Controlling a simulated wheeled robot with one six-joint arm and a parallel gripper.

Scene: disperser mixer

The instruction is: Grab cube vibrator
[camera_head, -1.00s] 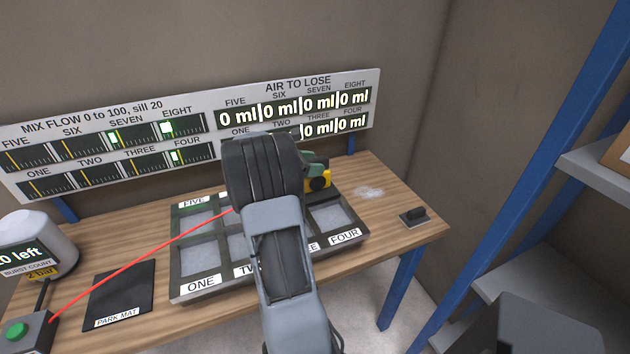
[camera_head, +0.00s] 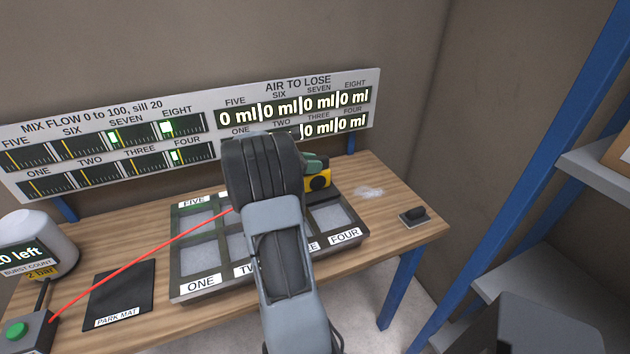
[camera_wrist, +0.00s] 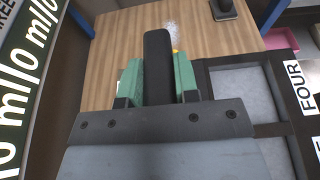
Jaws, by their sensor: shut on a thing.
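The cube vibrator (camera_head: 319,182), yellow with a dark round face, sits above the right part of the mould tray (camera_head: 180,299), by the back compartments. My arm hides much of it. In the wrist view its black handle (camera_wrist: 157,62) stands between the two green fingers, with a little yellow at its far end. My gripper (camera_wrist: 158,80) is shut on this handle; in the head view only a green part of my gripper (camera_head: 314,162) shows, just above the yellow body. I cannot tell whether the vibrator touches the tray.
The wooden table (camera_head: 394,236) also holds a black park mat (camera_head: 121,292), a box with a green button (camera_head: 17,331), a white canister (camera_head: 42,235) and a small dark switch (camera_head: 414,215). A red line runs from the box to the tray. The display board (camera_head: 300,84) stands behind.

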